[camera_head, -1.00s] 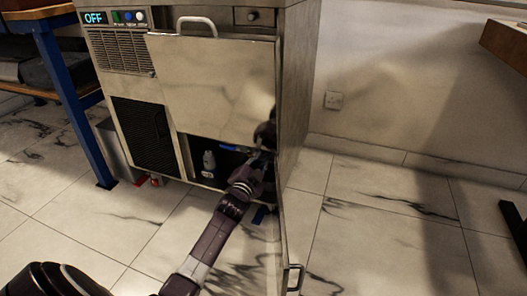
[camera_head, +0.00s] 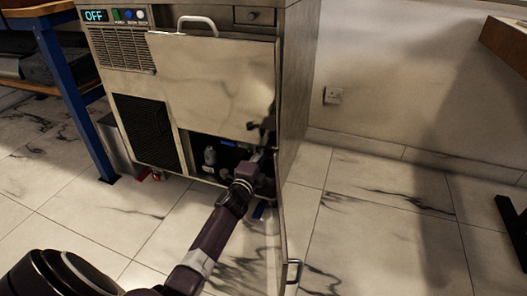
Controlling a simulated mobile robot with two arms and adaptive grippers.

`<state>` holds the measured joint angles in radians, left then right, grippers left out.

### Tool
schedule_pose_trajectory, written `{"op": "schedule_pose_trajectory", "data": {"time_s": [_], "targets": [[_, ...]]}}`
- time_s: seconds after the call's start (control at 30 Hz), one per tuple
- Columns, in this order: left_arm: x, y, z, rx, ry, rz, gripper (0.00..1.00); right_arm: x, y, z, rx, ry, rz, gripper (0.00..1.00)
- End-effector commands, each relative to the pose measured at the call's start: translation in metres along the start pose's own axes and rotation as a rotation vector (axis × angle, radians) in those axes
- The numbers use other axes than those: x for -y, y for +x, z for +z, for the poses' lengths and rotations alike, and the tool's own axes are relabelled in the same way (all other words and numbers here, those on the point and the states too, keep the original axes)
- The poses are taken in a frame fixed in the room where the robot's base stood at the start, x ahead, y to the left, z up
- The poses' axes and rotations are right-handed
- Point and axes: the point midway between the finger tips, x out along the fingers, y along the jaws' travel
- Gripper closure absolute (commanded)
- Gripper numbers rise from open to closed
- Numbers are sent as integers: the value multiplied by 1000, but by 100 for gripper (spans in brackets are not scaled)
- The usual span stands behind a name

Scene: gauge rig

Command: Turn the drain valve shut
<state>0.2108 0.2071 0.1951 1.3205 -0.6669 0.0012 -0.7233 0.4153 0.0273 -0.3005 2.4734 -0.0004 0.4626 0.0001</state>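The steel machine (camera_head: 212,85) stands at centre left with a low open bay (camera_head: 205,172) at its lower right. A small blue part (camera_head: 228,143) shows inside the bay; I cannot tell whether it belongs to the drain valve, and no valve handle is clearly visible. My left arm reaches in from the lower left. Its gripper (camera_head: 262,158) is at the right side of the bay, beside the open door. The fingers are dark and partly hidden, so their opening and any contact are unclear. My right gripper is not in view.
The narrow door (camera_head: 285,200) stands open, nearly edge-on, with a handle (camera_head: 293,272) low down. A pale grey bottle-like part (camera_head: 210,157) sits in the bay. A blue-legged bench (camera_head: 75,95) stands at left. The tiled floor at right is largely clear.

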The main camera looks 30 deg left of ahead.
Motion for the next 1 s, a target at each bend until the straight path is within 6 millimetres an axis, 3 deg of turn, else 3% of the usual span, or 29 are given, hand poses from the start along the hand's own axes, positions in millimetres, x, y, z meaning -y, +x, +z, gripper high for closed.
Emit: {"op": "schedule_pose_trajectory", "data": {"time_s": [0.6, 0.63, 0.73, 1.0], "targets": [[-2, -1, -1, -2, 40, 3, 100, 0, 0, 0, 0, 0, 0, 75], [-2, -1, -1, -2, 40, 3, 82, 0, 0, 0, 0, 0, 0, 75], [-2, -1, -1, -1, 39, 3, 71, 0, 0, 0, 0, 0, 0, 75], [-1, 0, 0, 0, 37, 1, 71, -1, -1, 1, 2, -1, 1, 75]]}}
